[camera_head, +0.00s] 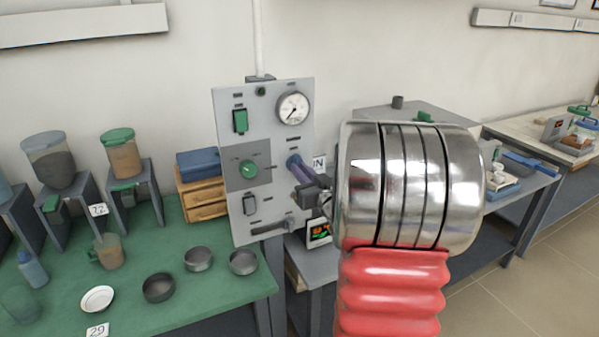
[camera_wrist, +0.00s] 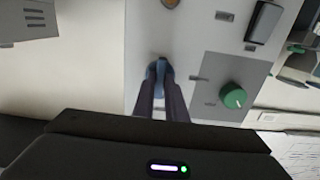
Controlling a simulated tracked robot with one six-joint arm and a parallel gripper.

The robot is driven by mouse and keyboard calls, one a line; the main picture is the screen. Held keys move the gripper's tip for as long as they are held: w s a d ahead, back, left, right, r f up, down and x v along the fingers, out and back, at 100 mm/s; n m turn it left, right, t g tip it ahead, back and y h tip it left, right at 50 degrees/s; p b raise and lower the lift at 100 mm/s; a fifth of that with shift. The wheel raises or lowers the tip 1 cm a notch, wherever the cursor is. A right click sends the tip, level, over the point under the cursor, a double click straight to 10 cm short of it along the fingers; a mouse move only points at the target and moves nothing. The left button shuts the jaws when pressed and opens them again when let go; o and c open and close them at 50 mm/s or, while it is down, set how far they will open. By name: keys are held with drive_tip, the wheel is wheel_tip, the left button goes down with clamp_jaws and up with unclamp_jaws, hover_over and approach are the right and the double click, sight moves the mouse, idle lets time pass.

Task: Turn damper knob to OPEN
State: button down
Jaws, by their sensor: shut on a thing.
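A grey upright control panel (camera_head: 236,107) stands at the middle of the head view. My gripper (camera_head: 298,170) reaches its right side from the right, with the jaws shut on a blue knob (camera_head: 292,160). In the wrist view, the two dark fingers (camera_wrist: 161,82) hold the blue knob (camera_wrist: 158,68) between their tips. The knob's pointer and any OPEN mark are hidden or too small to read. A separate green knob (camera_head: 248,169) sits to its left on a darker plate; it also shows in the wrist view (camera_wrist: 234,97), apart from my fingers.
The panel also carries a round gauge (camera_head: 293,108), a green switch (camera_head: 240,121) and a dark switch (camera_head: 250,205). A green bench (camera_head: 200,290) with dishes and jars stands at left. A small lit display (camera_head: 319,232) is below my gripper.

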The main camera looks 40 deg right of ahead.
drive_tip(key=shift+f, duration=0.35)
drive_tip(key=c, duration=2)
unclamp_jaws()
drive_tip(key=shift+c, duration=0.2)
drive_tip(key=shift+o, duration=1.2)
drive_tip(key=shift+r, duration=0.2)
drive_tip(key=v, duration=1.3)
drive_tip(key=shift+s+a, duration=0.15)
drive_tip(key=shift+s, duration=0.2)
